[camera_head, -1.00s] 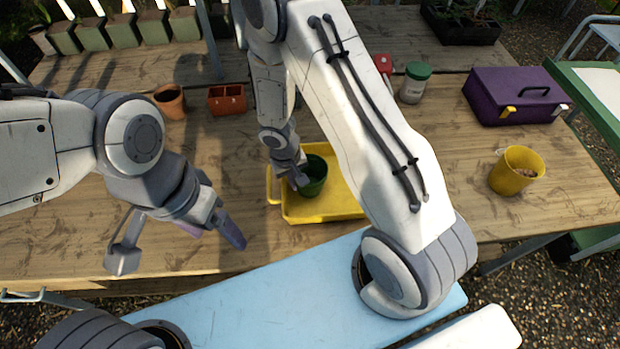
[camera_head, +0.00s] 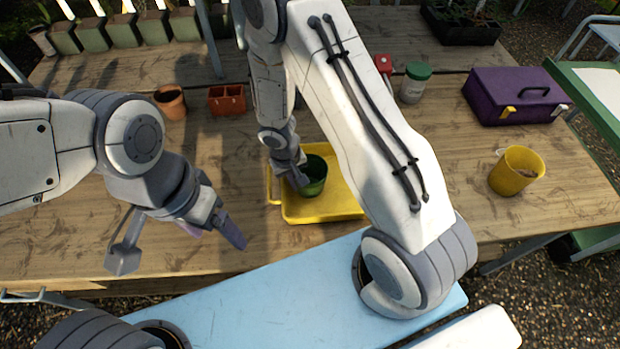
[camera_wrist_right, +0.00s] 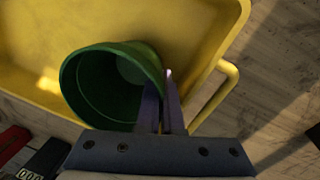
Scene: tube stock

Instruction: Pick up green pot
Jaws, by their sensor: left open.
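The green pot (camera_head: 314,178) stands in the yellow tray (camera_head: 325,211) near the middle of the table. In the right wrist view the green pot (camera_wrist_right: 98,88) shows its open mouth inside the yellow tray (camera_wrist_right: 203,50). My right gripper (camera_head: 297,181) is at the pot's left side in the head view. In the right wrist view its two fingers (camera_wrist_right: 162,100) are close together with the pot's rim between them, one inside and one outside. My left gripper (camera_head: 178,250) is open and empty over the table, left of the tray.
A terracotta pot (camera_head: 171,102) and a red-orange box (camera_head: 227,99) stand behind the tray. A green-lidded jar (camera_head: 414,83), a purple toolbox (camera_head: 514,97) and a yellow bucket (camera_head: 516,171) are to the right. The table between my left gripper and the tray is clear.

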